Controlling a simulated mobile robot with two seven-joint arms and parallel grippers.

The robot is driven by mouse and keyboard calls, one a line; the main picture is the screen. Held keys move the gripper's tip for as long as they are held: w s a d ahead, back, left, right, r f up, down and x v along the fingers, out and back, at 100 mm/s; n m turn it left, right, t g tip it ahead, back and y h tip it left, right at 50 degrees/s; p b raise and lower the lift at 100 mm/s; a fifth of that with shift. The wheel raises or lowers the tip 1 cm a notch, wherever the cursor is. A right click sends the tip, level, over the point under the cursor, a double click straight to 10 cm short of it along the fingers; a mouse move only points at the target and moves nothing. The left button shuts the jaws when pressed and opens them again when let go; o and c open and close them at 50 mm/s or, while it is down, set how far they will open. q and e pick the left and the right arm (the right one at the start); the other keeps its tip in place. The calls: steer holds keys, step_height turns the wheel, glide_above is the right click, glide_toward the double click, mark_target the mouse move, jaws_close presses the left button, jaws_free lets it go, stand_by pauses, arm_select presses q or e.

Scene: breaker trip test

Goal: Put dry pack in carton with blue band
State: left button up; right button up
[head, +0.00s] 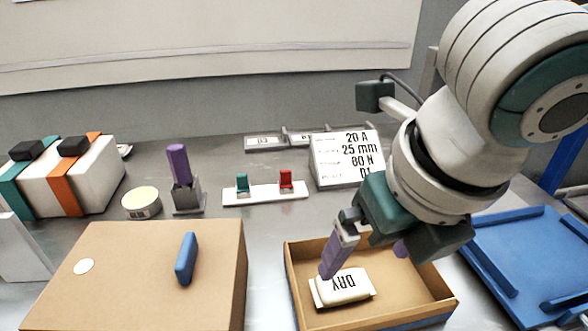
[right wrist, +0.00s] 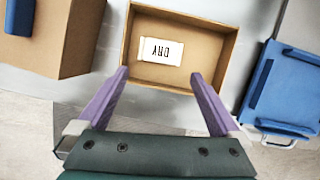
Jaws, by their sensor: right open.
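The dry pack (head: 346,287), a small white packet marked DRY, lies flat inside an open cardboard carton (head: 292,277). In the right wrist view the dry pack (right wrist: 161,51) lies within the carton (right wrist: 231,50), apart from its walls. A blue band shows low on the carton's outer front in the head view. My right gripper (head: 362,262) is over the carton with its purple fingers spread. In the right wrist view the right gripper (right wrist: 162,84) is open and empty, with the dry pack beyond its fingertips. My left gripper is not in view.
A closed cardboard box (head: 140,270) with a blue handle (head: 186,259) stands left of the carton. A blue tray (head: 535,255) is at the right. Behind are a switch strip (head: 265,193), a purple-topped device (head: 180,170), a round tin (head: 141,202) and a sign (head: 340,160).

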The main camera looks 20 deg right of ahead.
steer(key=s+a+r+m+y, duration=0.1)
steer(key=s+a+m+y, duration=0.1)
steer(key=a+m, duration=0.4)
steer(key=s+a+r+m+y, duration=0.2)
steer(key=a+m, duration=0.4)
steer(key=s+d+f+m+h, duration=0.1)
steer(key=s+d+m, duration=0.3)
steer(key=m, duration=0.6)
steer(key=s+d+f+m+h, duration=0.2)
steer(key=s+d+f+m, duration=0.2)
steer(key=d+m, duration=0.4)
steer(key=s+m, duration=0.1)
steer(key=m, duration=0.2)
steer(key=shift+d+f+h, duration=0.2)
steer(key=shift+d+h, duration=0.05)
steer(key=shift+h, duration=0.05)
